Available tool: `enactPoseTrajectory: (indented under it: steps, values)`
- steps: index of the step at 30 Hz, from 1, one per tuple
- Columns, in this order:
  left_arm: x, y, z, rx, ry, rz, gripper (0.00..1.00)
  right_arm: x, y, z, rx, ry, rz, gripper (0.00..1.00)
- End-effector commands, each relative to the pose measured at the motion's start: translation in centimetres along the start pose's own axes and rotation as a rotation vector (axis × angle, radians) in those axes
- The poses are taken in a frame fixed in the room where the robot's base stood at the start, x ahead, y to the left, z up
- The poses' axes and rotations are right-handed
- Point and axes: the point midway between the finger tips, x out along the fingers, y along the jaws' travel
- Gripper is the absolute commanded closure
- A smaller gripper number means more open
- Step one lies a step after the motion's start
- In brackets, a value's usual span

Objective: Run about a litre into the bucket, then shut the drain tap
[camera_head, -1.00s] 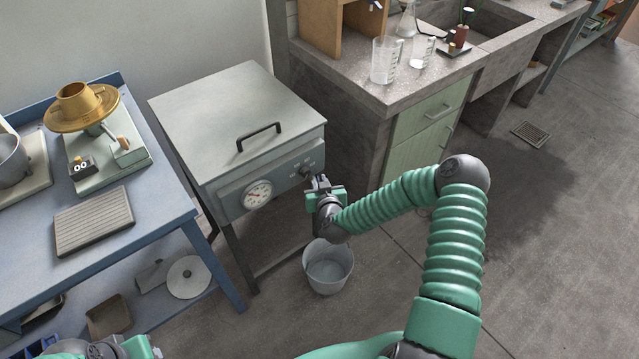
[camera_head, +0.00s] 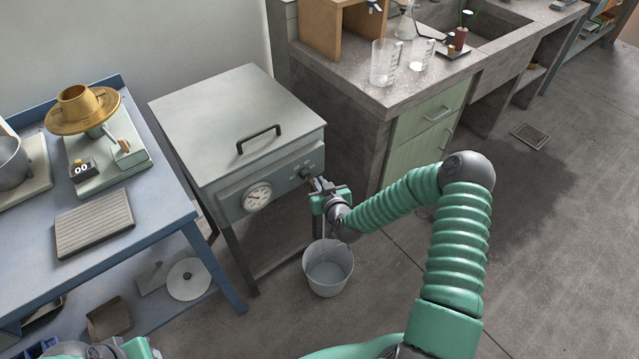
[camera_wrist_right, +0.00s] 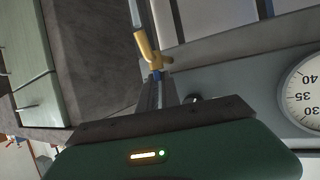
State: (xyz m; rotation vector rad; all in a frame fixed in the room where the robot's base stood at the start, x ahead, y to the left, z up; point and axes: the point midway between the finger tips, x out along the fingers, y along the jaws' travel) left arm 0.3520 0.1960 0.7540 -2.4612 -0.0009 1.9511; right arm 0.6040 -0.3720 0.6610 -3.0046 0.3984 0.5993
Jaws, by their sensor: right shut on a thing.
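The grey metal bath (camera_head: 235,125) has a round dial (camera_head: 257,197) on its front. Its brass drain tap (camera_wrist_right: 148,48) shows in the right wrist view, with a small blue handle (camera_wrist_right: 157,75) at my fingers. My right gripper (camera_head: 325,193) is shut on this handle; it also shows in the right wrist view (camera_wrist_right: 160,95). In the head view the gripper hides most of the tap. A thin pale stream (camera_head: 323,240) runs down from the tap into the grey bucket (camera_head: 328,278) on the floor. The bucket's water level is hard to tell. My left gripper (camera_head: 105,349) is partly in view at the bottom left.
A blue table (camera_head: 165,215) on the left bears a brass-topped device (camera_head: 95,125) and a ribbed tray (camera_head: 94,222). A stone bench (camera_head: 420,88) with glass beakers (camera_head: 384,62) stands behind on the right. The floor right of my right arm is clear.

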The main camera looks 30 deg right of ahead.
Motion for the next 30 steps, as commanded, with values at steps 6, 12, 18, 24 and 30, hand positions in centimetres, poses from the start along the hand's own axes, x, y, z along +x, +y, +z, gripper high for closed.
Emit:
enactPoseTrajectory:
  steps: [6, 12, 18, 24, 30]
  values:
    - [0.0, 0.0, 0.0, 0.000, 0.000, 0.000, 0.64, 0.0, 0.1, -0.1, 0.001, 0.001, 0.003, 0.85]
    - [0.0, 0.0, 0.0, 0.000, 0.000, 0.000, 0.64, 0.0, 0.1, 0.0, 0.001, 0.001, 0.003, 0.84]
    - [-0.3, 0.0, -0.1, 0.000, 0.000, 0.000, 0.64, -0.9, 0.0, -0.1, 0.000, 0.000, 0.002, 0.84]
    - [-1.5, 0.0, -0.4, 0.000, 0.000, 0.000, 0.64, -5.7, 0.0, -0.3, -0.001, -0.001, 0.001, 0.84]
    - [-2.5, 0.0, -0.6, 0.000, 0.000, 0.000, 0.64, -11.7, 0.0, -0.2, 0.001, -0.003, 0.002, 0.84]
